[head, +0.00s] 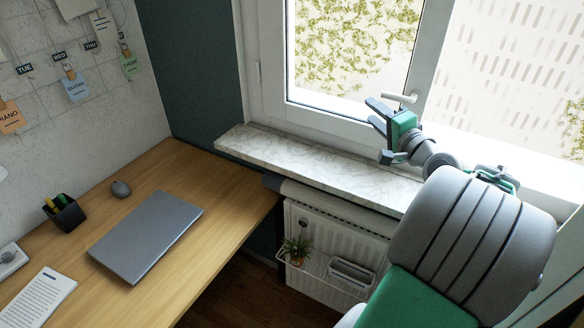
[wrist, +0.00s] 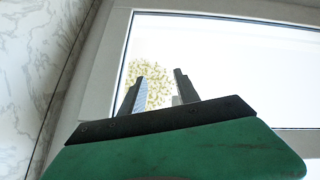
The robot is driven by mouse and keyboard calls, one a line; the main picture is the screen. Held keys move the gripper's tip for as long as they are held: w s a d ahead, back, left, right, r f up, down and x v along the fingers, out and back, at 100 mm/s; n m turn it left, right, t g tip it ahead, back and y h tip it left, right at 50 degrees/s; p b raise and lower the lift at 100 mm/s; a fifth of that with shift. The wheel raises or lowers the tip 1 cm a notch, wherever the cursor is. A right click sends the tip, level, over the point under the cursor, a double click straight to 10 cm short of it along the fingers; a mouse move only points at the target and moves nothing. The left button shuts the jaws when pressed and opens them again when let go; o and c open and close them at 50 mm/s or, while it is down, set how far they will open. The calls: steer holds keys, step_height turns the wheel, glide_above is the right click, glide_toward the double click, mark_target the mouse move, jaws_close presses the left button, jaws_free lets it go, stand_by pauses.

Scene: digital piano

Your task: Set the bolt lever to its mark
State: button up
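A white lever handle (head: 400,98), the only lever I can make out, sits on the window frame and lies roughly level. No mark for it can be made out. My gripper (head: 372,114) is by the window, in front of the glass, just left of and a little below the lever in the head view. Its two fingers are apart, with nothing seen held between them. In the wrist view the open fingers (wrist: 158,90) point toward the window pane, and the lever cannot be made out there. Whether the gripper touches the lever cannot be told.
A marble sill (head: 300,160) runs under the window, above a radiator (head: 322,235) with a small plant (head: 296,248). A wooden desk (head: 215,205) at left carries a closed laptop (head: 146,236), a mouse (head: 121,188) and a pen cup (head: 64,213). The sill looks bare.

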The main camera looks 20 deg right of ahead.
steer(key=a+f+n+g+y+p, duration=0.1)
steer(key=a+f+n+g, duration=0.3)
steer(key=a, duration=0.7)
steer(key=a+f+n+g+y, duration=0.1)
steer(key=a+f+n+g, duration=0.3)
steer(key=a, duration=0.7)
steer(key=shift+f+n+g+p, duration=0.35)
steer(key=shift+f+n, duration=0.45)
steer(key=shift+f, duration=0.25)
